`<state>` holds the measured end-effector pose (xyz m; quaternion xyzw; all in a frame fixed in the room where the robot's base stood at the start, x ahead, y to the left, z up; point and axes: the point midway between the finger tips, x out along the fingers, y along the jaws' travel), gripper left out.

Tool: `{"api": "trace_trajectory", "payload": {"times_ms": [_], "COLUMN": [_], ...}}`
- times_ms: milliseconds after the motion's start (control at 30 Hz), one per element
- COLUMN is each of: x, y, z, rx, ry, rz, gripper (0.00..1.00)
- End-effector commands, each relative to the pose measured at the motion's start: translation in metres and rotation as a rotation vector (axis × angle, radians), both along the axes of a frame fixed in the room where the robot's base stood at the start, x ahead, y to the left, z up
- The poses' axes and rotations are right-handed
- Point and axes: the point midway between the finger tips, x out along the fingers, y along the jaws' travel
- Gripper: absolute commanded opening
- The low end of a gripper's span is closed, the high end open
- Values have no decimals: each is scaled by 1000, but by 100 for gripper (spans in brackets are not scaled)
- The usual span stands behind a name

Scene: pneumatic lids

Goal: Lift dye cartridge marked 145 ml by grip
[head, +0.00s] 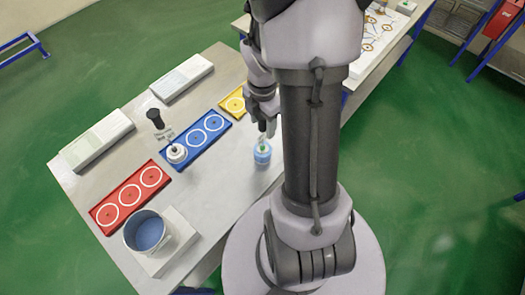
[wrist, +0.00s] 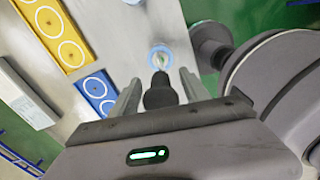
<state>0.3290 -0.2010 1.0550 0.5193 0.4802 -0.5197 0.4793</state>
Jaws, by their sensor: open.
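A blue cartridge (head: 262,153) with a pale top and a small green grip stands on the grey table near its right edge. In the wrist view the cartridge (wrist: 160,56) lies just beyond my fingertips. A white cartridge (head: 177,152) stands at the near end of the blue tray. No volume marking is readable on either.
The blue tray (head: 184,161), red tray (head: 92,212) and yellow tray (head: 221,103) have white rings. A bucket of blue liquid (head: 130,239) stands on a white block at the front. A dark-handled tool (head: 156,118) and two white boxes are farther left. Table around the cartridge is clear.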

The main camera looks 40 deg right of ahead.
Motion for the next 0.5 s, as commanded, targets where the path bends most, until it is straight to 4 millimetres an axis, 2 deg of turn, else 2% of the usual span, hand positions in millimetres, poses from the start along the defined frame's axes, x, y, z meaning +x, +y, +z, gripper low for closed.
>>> {"api": "trace_trajectory", "payload": {"times_ms": [167,433,500], "x": [0,0,0], "y": [0,0,0], "z": [1,1,1], "rx": [0,0,0], "ry": [-1,-1,-1], "rz": [0,0,0], "gripper": [54,1,0]}}
